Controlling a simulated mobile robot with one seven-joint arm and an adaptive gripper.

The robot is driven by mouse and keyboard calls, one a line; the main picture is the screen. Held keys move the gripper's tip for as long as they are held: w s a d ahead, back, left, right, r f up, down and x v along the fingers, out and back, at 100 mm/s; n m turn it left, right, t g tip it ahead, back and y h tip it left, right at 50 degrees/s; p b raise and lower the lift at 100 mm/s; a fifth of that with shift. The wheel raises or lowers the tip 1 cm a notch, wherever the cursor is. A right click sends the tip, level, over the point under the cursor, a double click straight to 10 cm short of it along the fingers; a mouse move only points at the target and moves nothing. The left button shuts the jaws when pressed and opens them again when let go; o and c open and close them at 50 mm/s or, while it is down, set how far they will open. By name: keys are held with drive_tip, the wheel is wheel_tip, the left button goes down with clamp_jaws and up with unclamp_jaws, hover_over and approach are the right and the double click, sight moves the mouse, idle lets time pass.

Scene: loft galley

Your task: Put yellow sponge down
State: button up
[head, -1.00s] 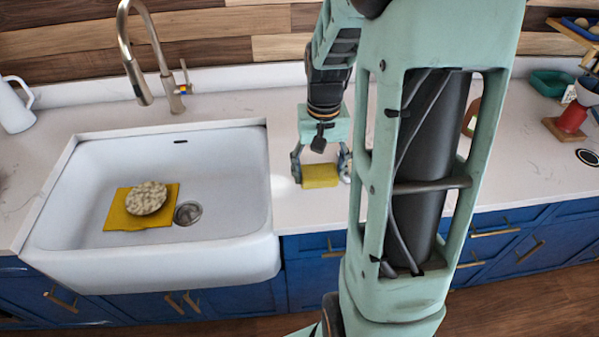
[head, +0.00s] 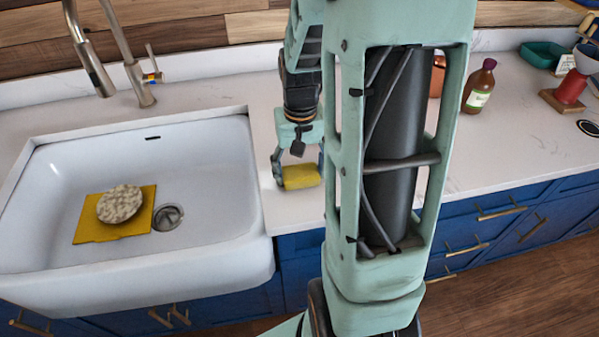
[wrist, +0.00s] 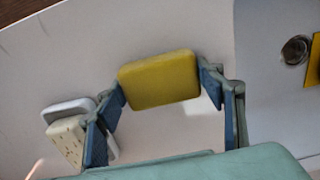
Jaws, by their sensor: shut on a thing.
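The yellow sponge (head: 302,177) is between the fingers of my gripper (head: 298,168), over the white counter just right of the sink. In the wrist view the sponge (wrist: 158,80) is a rounded yellow block. The fingers of my gripper (wrist: 162,92) are at its two ends, shut on it. I cannot tell whether its underside touches the counter. In the head view my arm hides part of the right finger and the counter beyond it.
The white sink (head: 205,190) holds a yellow cloth (head: 88,229) with a pale speckled round thing (head: 120,203) on it. In the wrist view a cream dotted block (wrist: 68,140) and a white piece lie by the left finger. A brown bottle (head: 479,86) stands further right.

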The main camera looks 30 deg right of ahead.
sight(300, 171)
drive_tip(key=shift+f, duration=0.15)
drive_tip(key=o, duration=1)
wheel_tip(300, 171, up, 12)
drive_tip(key=shift+r, duration=0.2)
